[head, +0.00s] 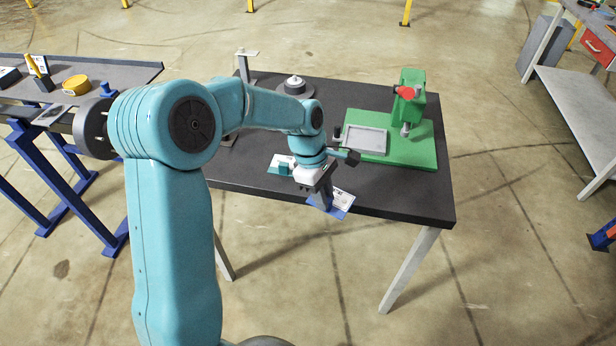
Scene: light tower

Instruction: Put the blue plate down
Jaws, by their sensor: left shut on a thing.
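The plate overlaps the table's front edge in the picture. I cannot tell whether it touches the tabletop. My right gripper is not in view.
A green press (410,100) with a grey tray (366,138) stands at the right. A round grey part (294,84) sits at the back. The table's front right is clear.

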